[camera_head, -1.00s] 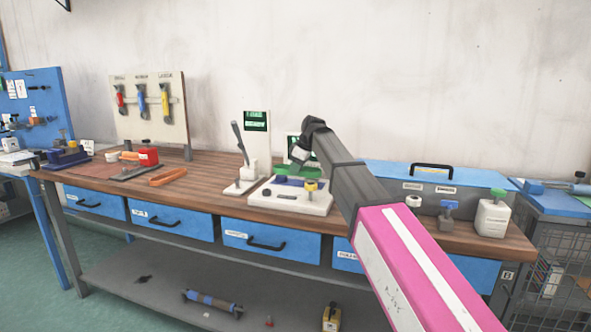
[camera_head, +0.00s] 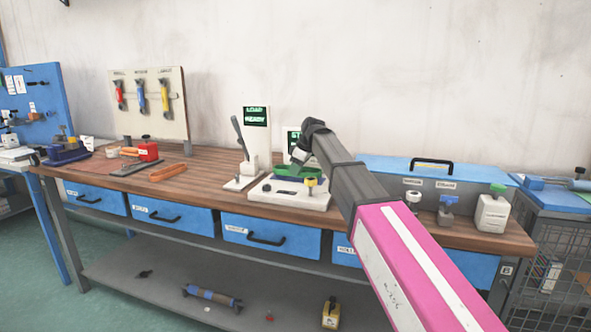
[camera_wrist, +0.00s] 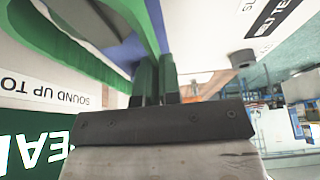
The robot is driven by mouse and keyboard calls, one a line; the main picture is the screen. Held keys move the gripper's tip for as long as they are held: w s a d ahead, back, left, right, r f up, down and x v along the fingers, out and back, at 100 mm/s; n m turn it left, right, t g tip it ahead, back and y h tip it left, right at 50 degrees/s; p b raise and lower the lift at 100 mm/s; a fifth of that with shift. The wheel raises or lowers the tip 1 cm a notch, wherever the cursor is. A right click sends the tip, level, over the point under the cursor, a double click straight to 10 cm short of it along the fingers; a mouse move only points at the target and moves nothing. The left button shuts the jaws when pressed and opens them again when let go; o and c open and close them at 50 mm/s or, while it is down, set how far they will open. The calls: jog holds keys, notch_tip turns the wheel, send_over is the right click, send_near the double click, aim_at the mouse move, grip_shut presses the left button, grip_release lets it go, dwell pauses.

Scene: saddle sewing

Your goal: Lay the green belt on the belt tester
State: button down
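The green belt (camera_head: 285,171) is a curved strip low over the white belt tester (camera_head: 313,201), covering much of its blue-purple pad. Whether it rests fully on the pad is hard to tell. In the wrist view the belt (camera_wrist: 75,40) curves large across the upper left, with the blue pad (camera_wrist: 128,48) behind it. My gripper (camera_head: 298,160) is above the tester, at the belt's back right side. In the wrist view the fingers (camera_wrist: 156,75) are close together at the belt's edge and appear shut on it; the contact is partly hidden.
A yellow-topped knob (camera_head: 310,184) rises from the tester's front. A blue toolbox (camera_head: 400,172) stands to the right.

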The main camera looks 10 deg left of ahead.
jog(key=shift+f, duration=0.9)
jog(key=c, duration=1.2)
grip_release()
jog(key=shift+r, duration=0.1)
jog(key=v, duration=1)
jog(key=shift+r, duration=0.15)
jog(key=shift+d+r, duration=0.1)
jog(key=shift+r, duration=0.05)
jog(key=shift+s, duration=0.1)
